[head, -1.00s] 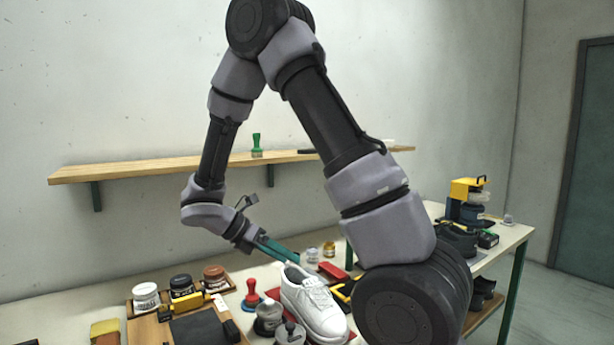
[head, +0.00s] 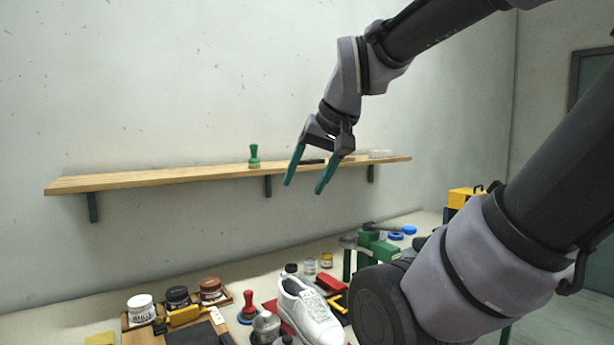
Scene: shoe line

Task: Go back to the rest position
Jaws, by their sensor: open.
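My gripper (head: 303,188) is open and empty, with its two teal fingers spread and pointing down. In the head view it hangs in the air in front of the wooden shelf (head: 130,180), above the workbench. A white shoe (head: 306,313) lies on the bench below the gripper, well apart from it. My arm reaches in from the upper right and hides part of the bench's right side.
The bench holds several jars in a wooden tray (head: 228,297), a red-handled tool (head: 249,302), a red brush (head: 330,282) and a green stand (head: 374,244). A green-handled tool (head: 254,157) stands on the shelf. A yellow machine (head: 460,196) is partly hidden by my arm.

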